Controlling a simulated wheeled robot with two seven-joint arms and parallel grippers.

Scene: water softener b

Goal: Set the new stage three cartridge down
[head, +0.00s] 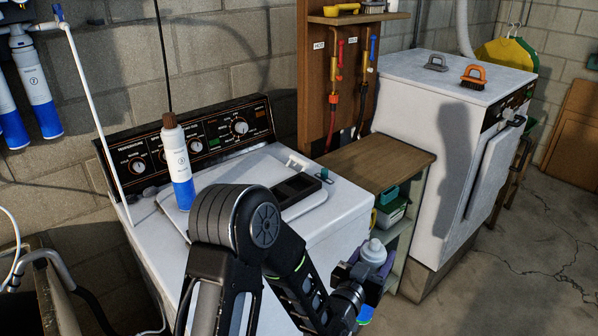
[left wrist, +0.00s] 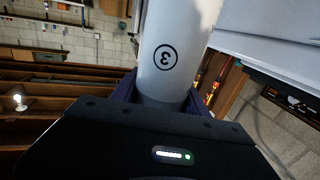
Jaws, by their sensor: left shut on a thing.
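In the left wrist view the cartridge (left wrist: 172,48) shows a circled 3, upside down in the picture, between my purple fingers (left wrist: 165,100). Another cartridge (head: 177,163), white with a blue lower end and brown cap, stands upright on the washer (head: 290,235). My right gripper is not in view.
A wooden-topped shelf unit (head: 380,160) stands between the washer and a white dryer (head: 445,80); its top is clear. A dark tray-like object (head: 297,188) lies on the washer. Blue-ended cartridges (head: 38,100) hang on the left wall.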

